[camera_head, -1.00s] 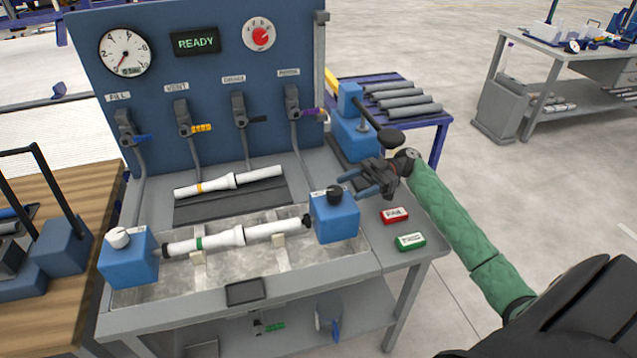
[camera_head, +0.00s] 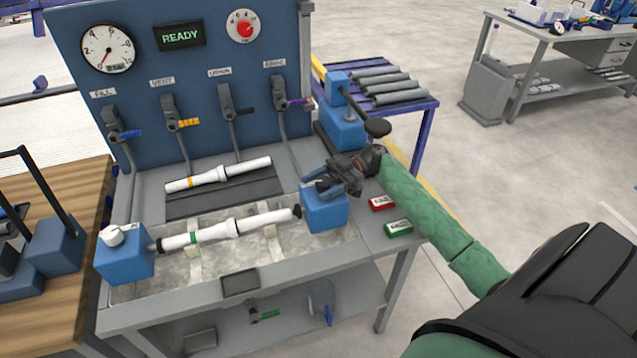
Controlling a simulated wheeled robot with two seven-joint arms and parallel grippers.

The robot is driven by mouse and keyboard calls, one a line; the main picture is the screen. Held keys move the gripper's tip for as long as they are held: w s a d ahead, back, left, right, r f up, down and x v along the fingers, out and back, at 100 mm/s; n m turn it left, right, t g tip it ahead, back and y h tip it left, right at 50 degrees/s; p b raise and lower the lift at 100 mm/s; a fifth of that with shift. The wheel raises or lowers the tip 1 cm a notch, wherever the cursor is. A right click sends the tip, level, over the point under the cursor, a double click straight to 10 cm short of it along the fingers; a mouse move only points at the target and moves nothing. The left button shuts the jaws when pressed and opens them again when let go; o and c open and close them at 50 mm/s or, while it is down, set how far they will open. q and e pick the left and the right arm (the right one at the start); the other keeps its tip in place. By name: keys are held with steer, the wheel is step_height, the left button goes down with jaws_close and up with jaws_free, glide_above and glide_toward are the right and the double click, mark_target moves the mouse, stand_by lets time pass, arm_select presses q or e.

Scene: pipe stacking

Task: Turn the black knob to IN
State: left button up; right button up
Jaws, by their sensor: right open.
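The black knob sits on top of the right blue block (camera_head: 325,210) on the bench; in the current view my right gripper covers it. My right gripper (camera_head: 314,184) is open, with its fingers at the top of that block, around or just beside the knob; I cannot tell whether they touch it. A white pipe with a green band (camera_head: 230,228) lies in the tray, its black right end near the block. My left gripper is not in view.
A left blue block (camera_head: 124,258) carries a white knob (camera_head: 112,235). A red box (camera_head: 382,203) and a green box (camera_head: 398,228) lie right of the right block. A second white pipe (camera_head: 218,174) lies behind on a dark mat. The panel display (camera_head: 180,36) reads READY.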

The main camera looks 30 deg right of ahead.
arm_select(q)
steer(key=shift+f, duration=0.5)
arm_select(e)
steer(key=shift+a, duration=0.25)
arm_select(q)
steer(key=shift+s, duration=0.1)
arm_select(e)
steer(key=c, duration=1)
steer(key=shift+o, duration=0.2)
